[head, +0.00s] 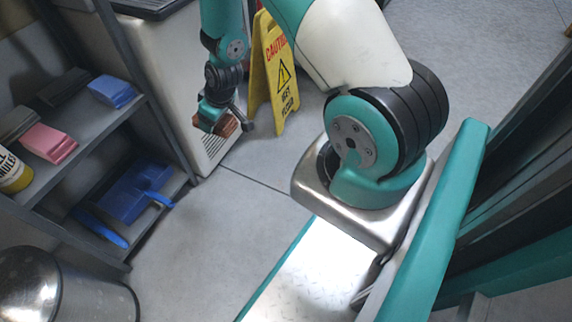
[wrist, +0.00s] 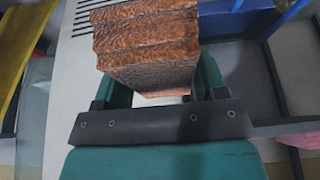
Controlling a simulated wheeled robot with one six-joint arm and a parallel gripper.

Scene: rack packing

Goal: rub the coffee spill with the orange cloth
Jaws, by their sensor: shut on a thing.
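My gripper (head: 222,115) is at the far end of my arm in the head view, in front of the white cabinet. It is shut on the orange cloth (head: 229,127), which looks like a thick, folded, orange-brown stack. In the wrist view the cloth (wrist: 148,45) sticks out beyond the teal fingers and hides their tips. The cloth is in the air beside the cabinet's side panel; I cannot tell whether it touches the panel. No coffee spill shows in either view.
A yellow caution sign (head: 272,75) stands on the floor just right of my gripper. The white cabinet (head: 165,75) has a vented side. A grey shelf at left holds a pink cloth (head: 48,143), a blue cloth (head: 112,91) and a blue dustpan (head: 130,195). A metal bin (head: 45,290) stands lower left.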

